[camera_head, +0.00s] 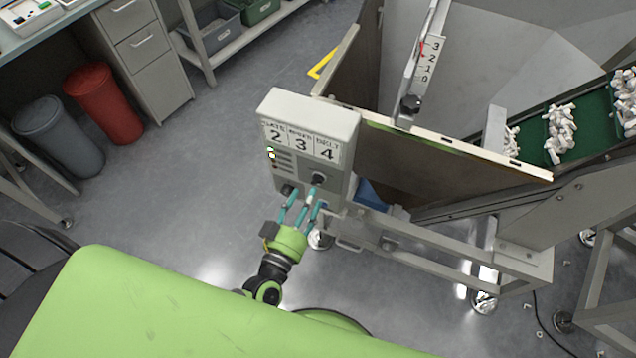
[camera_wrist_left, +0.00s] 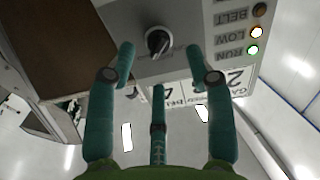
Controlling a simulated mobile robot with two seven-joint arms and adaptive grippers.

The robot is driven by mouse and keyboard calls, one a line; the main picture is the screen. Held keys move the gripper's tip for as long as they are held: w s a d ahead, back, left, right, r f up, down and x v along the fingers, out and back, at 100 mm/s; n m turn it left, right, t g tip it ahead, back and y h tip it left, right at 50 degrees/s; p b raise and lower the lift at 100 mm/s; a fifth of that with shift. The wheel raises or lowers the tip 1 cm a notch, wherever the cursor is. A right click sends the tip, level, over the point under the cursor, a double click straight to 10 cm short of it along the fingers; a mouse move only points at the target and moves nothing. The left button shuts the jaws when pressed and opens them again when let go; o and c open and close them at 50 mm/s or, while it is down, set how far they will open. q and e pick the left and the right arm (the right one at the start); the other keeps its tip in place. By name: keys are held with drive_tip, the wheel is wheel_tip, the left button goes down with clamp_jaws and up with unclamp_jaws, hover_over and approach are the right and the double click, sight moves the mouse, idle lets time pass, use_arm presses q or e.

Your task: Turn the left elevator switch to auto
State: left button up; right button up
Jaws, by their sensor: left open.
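The grey control box (camera_head: 310,112) has a label plate with 2, 3 and 4 on its face. Its lower face carries two black rotary switches, a left one (camera_head: 287,190) and a right one (camera_head: 318,179). My left gripper (camera_head: 304,193), with three teal fingers, is open in front of the switches. Setting labels are unreadable.
Lit indicator lamps (camera_head: 271,153) sit left of the switches. A brown panel (camera_head: 440,150) and metal frame (camera_head: 450,250) stand to the right, with a green conveyor (camera_head: 590,125) carrying white pieces beyond. Red (camera_head: 103,103) and grey (camera_head: 60,137) bins stand left; the floor between is clear.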

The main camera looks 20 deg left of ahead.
sight(316, 185)
use_arm(q)
drive_tip(key=w, duration=0.4)
drive_tip(key=shift+w+d, duration=0.2)
drive_tip(key=shift+d, duration=0.1)
clamp_jaws()
unclamp_jaws()
drive_tip(key=s+a, duration=0.1)
drive_tip(key=s, duration=1.1)
drive_tip(key=shift+a, duration=0.1)
